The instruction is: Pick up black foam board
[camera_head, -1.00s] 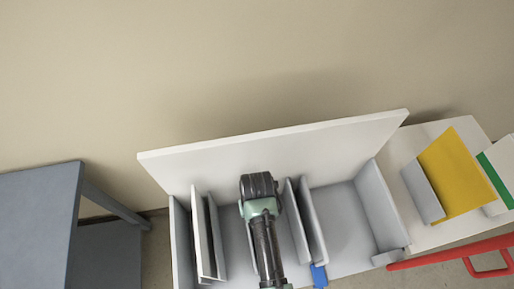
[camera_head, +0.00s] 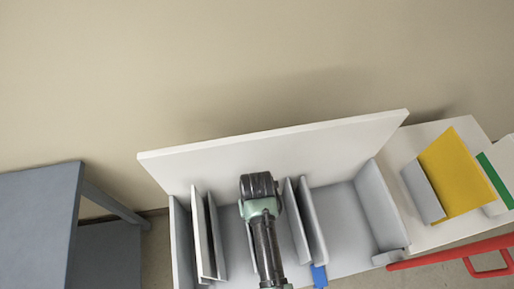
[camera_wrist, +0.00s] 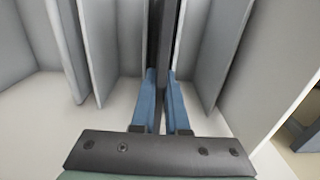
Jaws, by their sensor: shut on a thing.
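The black foam board (camera_wrist: 165,45) stands upright, edge-on, in a slot between grey dividers in the wrist view. Its dark edge runs up from between my gripper's (camera_wrist: 160,85) blue fingers. The fingers are shut on the board, one on each side. The board's lower part is hidden by the fingers and the dark gripper body. In the head view my arm reaches down into the rack (camera_head: 345,215), and it covers the fingers and the board.
Upright grey dividers (camera_wrist: 101,45) stand close on both sides of my gripper. A white back panel (camera_head: 270,145) rises behind the rack. A yellow board (camera_head: 455,175) lies on the white surface at right, near a red bar (camera_head: 450,250). A grey table (camera_head: 35,220) stands at left.

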